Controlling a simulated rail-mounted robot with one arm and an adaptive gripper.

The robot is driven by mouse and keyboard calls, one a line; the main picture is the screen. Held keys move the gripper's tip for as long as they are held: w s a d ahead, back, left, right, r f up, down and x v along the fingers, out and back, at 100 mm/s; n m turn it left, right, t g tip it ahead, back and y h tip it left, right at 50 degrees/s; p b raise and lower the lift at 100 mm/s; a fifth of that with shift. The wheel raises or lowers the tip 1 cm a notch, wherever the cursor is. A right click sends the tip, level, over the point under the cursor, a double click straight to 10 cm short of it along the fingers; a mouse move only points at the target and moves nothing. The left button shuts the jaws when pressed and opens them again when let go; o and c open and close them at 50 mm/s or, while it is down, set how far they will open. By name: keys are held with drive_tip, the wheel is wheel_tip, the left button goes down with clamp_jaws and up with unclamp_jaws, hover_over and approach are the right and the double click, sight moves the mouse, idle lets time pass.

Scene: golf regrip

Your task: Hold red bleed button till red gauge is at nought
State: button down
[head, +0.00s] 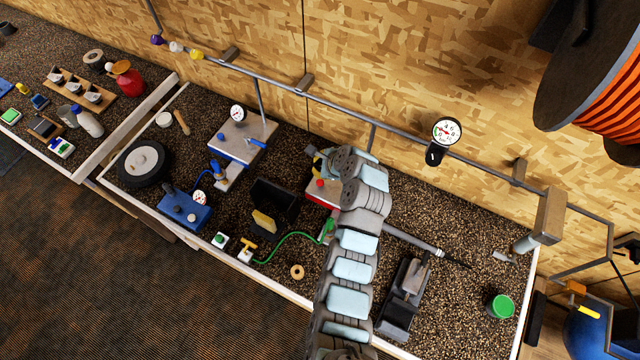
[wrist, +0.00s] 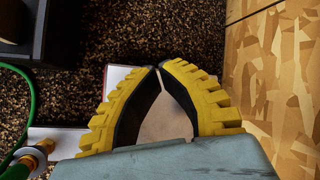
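A red box with a pale top (head: 318,195) stands on the bench beside my forearm, partly hidden by it. A small red button (head: 320,183) shows on its top. My gripper (head: 318,166) is over the far side of this box, largely hidden behind my wrist. In the wrist view my yellow-ridged fingers (wrist: 160,66) meet at the tips with nothing seen between them, above the box's pale, red-edged top (wrist: 118,73). The button is not visible there, and I cannot tell whether the fingertips touch it. A round white gauge (head: 446,130) hangs on the rail; its needle is too small to read.
A blue box (head: 186,210) with a gauge (head: 200,198) and a plate with another gauge (head: 237,113) stand left. A green hose (head: 285,240) runs near the red box. A metal rail (head: 330,103) crosses behind. A black clamp (head: 403,295) and green-topped can (head: 500,306) stand right.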

wheel_tip(320, 180, down, 3)
drive_tip(key=shift+r+b, duration=0.15)
drive_tip(key=shift+b, duration=0.55)
drive_tip(key=shift+f, duration=1.05)
drive_tip(key=shift+f, duration=0.1)
drive_tip(key=shift+f, duration=0.3)
drive_tip(key=shift+f, duration=0.5)
idle(0.8)
idle(1.9)
drive_tip(key=shift+r+p, duration=0.6)
drive_tip(key=shift+r, duration=0.35)
drive_tip(key=shift+r, duration=0.1)
drive_tip(key=shift+r+p, duration=1.85)
drive_tip(key=shift+r, duration=0.55)
